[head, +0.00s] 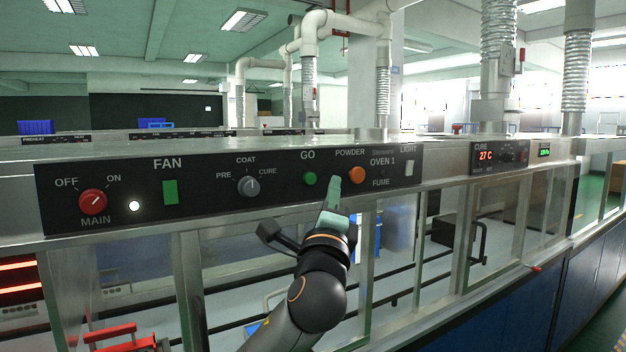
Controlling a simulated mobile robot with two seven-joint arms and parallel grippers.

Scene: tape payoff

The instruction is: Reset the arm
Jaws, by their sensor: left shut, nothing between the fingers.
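My left gripper (332,190) is shut and empty. Its pale green fingertips are in front of the black control panel (215,205), between the green GO button (310,179) and the orange POWDER button (357,175). I cannot tell whether the tips touch the panel. My left arm rises from the bottom middle of the head view. My right gripper is not in view.
The panel also carries a red MAIN knob (93,202), a green FAN switch (170,192), a grey COAT knob (248,186) and a white LIGHT switch (410,168). A CURE display (487,155) reads 27 C. Glass-fronted booths with metal posts lie below.

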